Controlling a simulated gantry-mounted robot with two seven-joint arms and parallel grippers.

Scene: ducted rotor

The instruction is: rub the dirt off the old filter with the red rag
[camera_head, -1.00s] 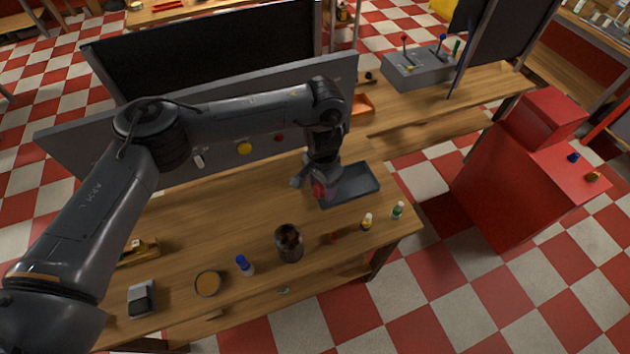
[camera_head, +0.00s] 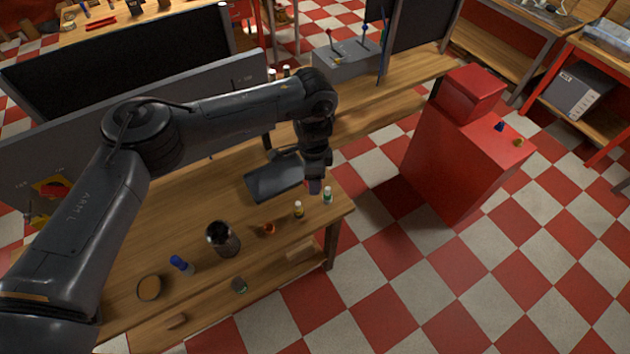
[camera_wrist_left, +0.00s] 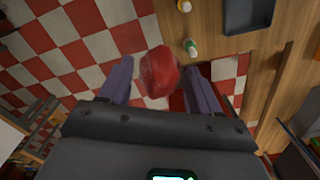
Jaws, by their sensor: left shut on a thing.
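My left gripper (camera_head: 314,186) is shut on the red rag, a crumpled red lump (camera_wrist_left: 158,72) between its two fingers in the left wrist view. In the head view the gripper is above the right end of the workbench, just right of the grey tray; the rag is mostly hidden there. A dark, brownish open-topped cylinder (camera_head: 223,240), which looks like the old filter, stands near the bench's front edge, left of and nearer than the gripper. The gripper is well apart from it. My right gripper is out of view.
The shallow dark grey tray (camera_head: 262,186) lies on the bench. A yellow bottle (camera_head: 298,210), a green-and-white bottle (camera_head: 327,195) and a blue-capped bottle (camera_head: 181,264) stand near the front edge. A round tan-topped thing (camera_head: 149,288) is at the left. A red cabinet (camera_head: 455,160) stands right.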

